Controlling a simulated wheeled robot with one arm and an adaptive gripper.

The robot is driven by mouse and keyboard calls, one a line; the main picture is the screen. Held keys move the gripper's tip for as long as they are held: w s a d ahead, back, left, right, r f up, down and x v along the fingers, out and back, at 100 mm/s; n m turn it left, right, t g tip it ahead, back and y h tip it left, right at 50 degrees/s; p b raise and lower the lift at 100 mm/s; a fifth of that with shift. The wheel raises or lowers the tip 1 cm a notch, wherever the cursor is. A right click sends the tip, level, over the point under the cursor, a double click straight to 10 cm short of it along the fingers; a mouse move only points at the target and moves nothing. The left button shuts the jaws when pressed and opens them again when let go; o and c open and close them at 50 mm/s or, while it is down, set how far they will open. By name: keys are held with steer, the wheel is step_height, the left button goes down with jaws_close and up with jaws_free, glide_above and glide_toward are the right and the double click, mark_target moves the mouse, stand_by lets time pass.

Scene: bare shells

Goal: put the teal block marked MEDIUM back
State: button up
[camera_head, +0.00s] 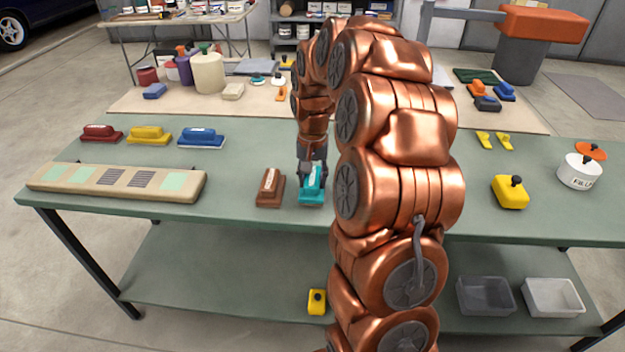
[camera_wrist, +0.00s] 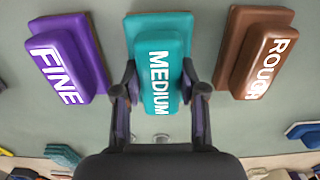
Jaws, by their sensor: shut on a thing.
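The teal block marked MEDIUM (camera_wrist: 160,60) is between my gripper's two fingers (camera_wrist: 159,88), which are shut on its sides. In the head view the teal block (camera_head: 312,190) is at the table's front middle, with my gripper (camera_head: 312,170) over it from above. It is at or just above the table top; I cannot tell if it touches. A brown block marked ROUGH (camera_wrist: 258,52) is on one side of it and a purple block marked FINE (camera_wrist: 66,60) on the other. The brown block (camera_head: 270,187) shows left of the teal one in the head view; the purple one is hidden behind my arm.
A long tan board (camera_head: 118,183) with green and dark patches lies at the front left. Red (camera_head: 101,134), yellow (camera_head: 149,135) and blue (camera_head: 201,138) blocks stand behind it. A yellow block (camera_head: 510,192) and a white pot (camera_head: 579,173) are at the right.

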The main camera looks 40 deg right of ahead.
steer(key=shift+f, duration=0.75)
steer(key=shift+f, duration=0.2)
steer(key=o, duration=1.1)
steer(key=shift+r, duration=0.15)
